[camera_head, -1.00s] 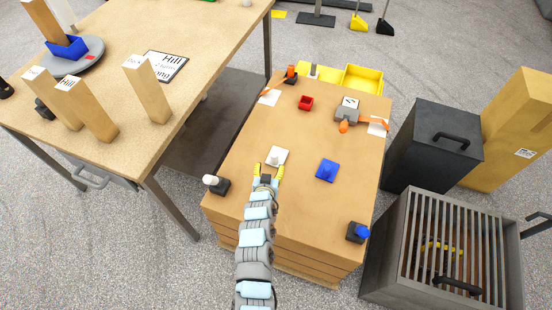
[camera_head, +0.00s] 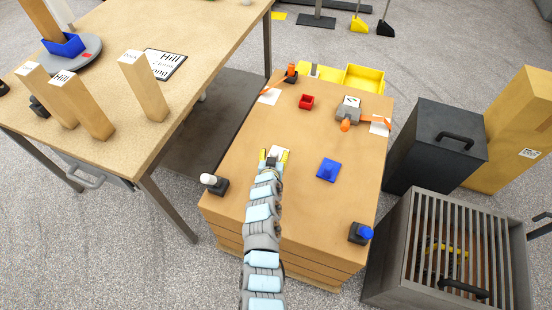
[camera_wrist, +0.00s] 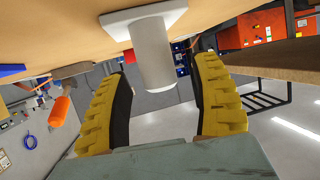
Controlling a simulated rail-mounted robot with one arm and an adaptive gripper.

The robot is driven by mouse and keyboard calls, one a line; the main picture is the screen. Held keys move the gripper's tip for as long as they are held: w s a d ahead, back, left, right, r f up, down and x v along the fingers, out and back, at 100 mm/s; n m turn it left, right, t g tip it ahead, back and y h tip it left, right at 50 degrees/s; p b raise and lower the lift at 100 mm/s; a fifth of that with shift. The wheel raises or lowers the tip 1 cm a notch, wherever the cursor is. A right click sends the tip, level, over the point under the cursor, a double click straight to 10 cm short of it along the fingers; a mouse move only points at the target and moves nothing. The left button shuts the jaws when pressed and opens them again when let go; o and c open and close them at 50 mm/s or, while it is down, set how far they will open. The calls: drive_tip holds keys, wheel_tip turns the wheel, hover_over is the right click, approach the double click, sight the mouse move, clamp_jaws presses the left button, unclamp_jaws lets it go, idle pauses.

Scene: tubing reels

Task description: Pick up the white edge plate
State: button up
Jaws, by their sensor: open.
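The white edge plate (camera_head: 279,151) lies on the wooden block-like table, partly hidden by my gripper in the head view. In the wrist view its flat white base (camera_wrist: 143,24) shows at the top, with a white cylindrical knob standing out from it. My gripper (camera_head: 273,158) is at the plate. Its yellow fingers with dark inner pads stand apart on either side of the knob in the wrist view (camera_wrist: 160,105). A gap shows between the knob and each finger, so the gripper is open and holds nothing.
A blue plate with a knob (camera_head: 328,170) lies to the right. A black block with a white knob (camera_head: 214,184) stands front left, and one with a blue knob (camera_head: 360,233) front right. A small red box (camera_head: 306,102) sits farther back.

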drive_tip(key=shift+w+d+f, duration=0.1)
drive_tip(key=shift+w+f, duration=0.15)
drive_tip(key=shift+w, duration=0.25)
clamp_jaws()
